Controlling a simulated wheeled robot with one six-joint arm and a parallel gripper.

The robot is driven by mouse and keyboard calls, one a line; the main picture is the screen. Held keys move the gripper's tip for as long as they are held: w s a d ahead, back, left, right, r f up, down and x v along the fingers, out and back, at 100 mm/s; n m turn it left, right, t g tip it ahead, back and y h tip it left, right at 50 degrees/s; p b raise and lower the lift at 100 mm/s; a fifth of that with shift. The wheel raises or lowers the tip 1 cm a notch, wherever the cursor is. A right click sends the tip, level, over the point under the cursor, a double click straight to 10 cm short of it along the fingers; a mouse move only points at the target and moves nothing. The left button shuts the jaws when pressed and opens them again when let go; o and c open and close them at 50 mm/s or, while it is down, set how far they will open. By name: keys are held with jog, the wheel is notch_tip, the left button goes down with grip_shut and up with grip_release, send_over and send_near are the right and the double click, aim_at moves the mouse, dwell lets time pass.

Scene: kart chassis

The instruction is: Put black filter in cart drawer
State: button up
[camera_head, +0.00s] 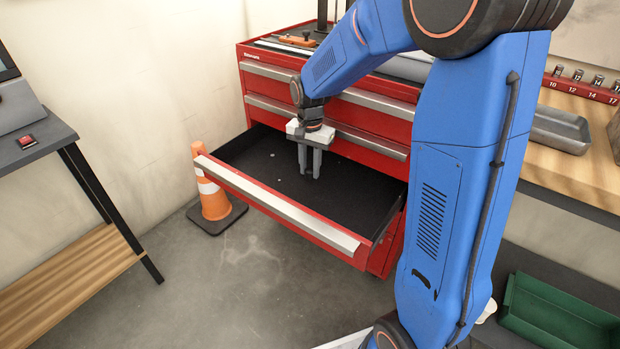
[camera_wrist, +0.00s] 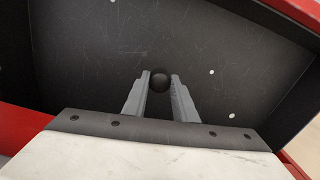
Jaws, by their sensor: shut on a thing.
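The red tool cart has one drawer (camera_head: 345,240) pulled open, with a black lining inside. My gripper (camera_head: 309,175) points down inside the open drawer's outline, toward its back half. In the wrist view my gripper (camera_wrist: 160,84) is shut on a small round black filter (camera_wrist: 160,82), held between the fingertips. Behind it the dark drawer floor (camera_wrist: 100,50) fills the view. I cannot tell whether the filter touches the floor. The filter is too dark and small to make out in the head view.
A few small pale spots show on the drawer floor. An orange cone (camera_head: 212,198) stands left of the drawer. A wooden workbench (camera_head: 590,150) with a grey tray (camera_head: 560,130) is at right, and a green bin (camera_head: 560,315) is low at right. Most of the drawer is clear.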

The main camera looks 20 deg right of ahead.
aim_at(310, 179)
jog(key=shift+f, duration=2.45)
jog(key=shift+f, duration=0.1)
jog(key=o, duration=1)
